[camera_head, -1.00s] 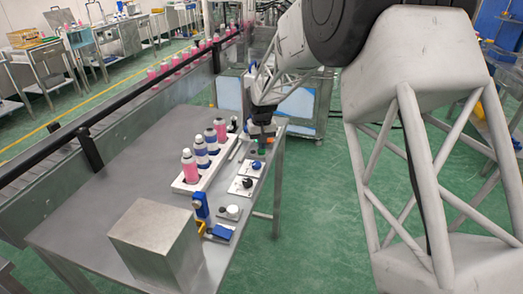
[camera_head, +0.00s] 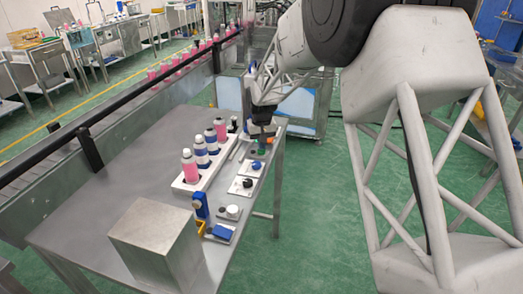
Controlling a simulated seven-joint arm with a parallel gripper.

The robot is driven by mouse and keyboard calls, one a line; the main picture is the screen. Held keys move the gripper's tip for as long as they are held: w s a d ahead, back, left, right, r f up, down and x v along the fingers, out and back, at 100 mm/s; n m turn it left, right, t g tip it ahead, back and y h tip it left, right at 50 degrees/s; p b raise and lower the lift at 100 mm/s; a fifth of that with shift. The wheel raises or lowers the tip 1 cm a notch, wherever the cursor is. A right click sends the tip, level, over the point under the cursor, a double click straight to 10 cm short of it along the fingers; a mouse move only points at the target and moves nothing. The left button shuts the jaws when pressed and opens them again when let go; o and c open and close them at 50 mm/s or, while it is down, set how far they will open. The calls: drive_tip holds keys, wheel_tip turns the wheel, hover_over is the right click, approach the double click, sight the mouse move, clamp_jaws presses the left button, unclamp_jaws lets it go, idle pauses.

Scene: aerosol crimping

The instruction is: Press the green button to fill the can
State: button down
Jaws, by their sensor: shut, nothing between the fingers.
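My gripper (camera_head: 262,141) points down over the far right end of the steel table and is shut and empty. A small green spot (camera_head: 261,151), which looks like the green button, shows right under the fingertips. I cannot tell whether the fingertips touch it. A white rack (camera_head: 178,186) holds upright bottles or cans in a row: a pink one (camera_head: 190,168) nearest, blue-and-white ones (camera_head: 201,154) in the middle, and another pink one (camera_head: 221,131) farthest. I cannot tell which is the can to be filled.
White plates with a blue knob (camera_head: 256,165) and a black knob (camera_head: 247,183) lie nearer along the right edge. A blue upright device (camera_head: 200,206), a white cylinder (camera_head: 233,211) and a large metal block (camera_head: 158,245) stand near the front. The table's left part (camera_head: 120,185) is clear.

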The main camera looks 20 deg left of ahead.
drive_tip(key=shift+f, duration=0.65)
idle(0.3)
drive_tip(key=shift+r, duration=2.9)
drive_tip(key=shift+r, duration=0.1)
wheel_tip(320, 180, up, 5)
drive_tip(key=shift+f, duration=0.1)
drive_tip(key=shift+d, duration=0.1)
